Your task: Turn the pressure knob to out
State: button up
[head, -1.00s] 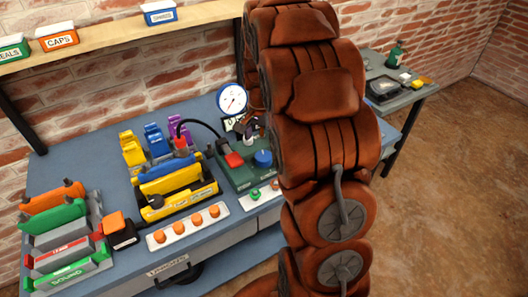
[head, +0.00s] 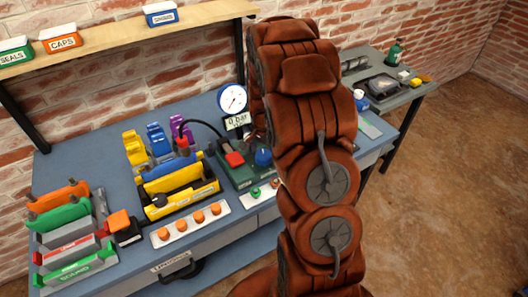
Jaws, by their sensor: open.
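The blue pressure knob (head: 263,157) sits on the right part of a dark green unit (head: 238,174) on the blue-grey bench. A red block-like part (head: 235,159) is to its left on the same unit. A round white gauge (head: 232,99) with a red needle stands behind, above a small display (head: 238,121) that reads 0 BAR. My gripper (head: 258,138) shows only as a small dark piece above the knob at the arm's left edge. It is open; most of it is hidden behind my arm. I cannot tell whether it touches the knob.
A yellow holder (head: 180,199) and a white strip with orange knobs (head: 190,224) stand left of the unit. A strip with green and red buttons (head: 262,192) lies in front. A shelf (head: 120,38) with bins hangs above.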

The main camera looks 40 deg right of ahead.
jog(key=c, duration=1.2)
jog(key=shift+o, duration=0.2)
jog(key=shift+f, duration=0.1)
jog(key=shift+f+n+b, duration=0.1)
jog(key=shift+n+b, duration=0.2)
jog(key=shift+b, duration=0.15)
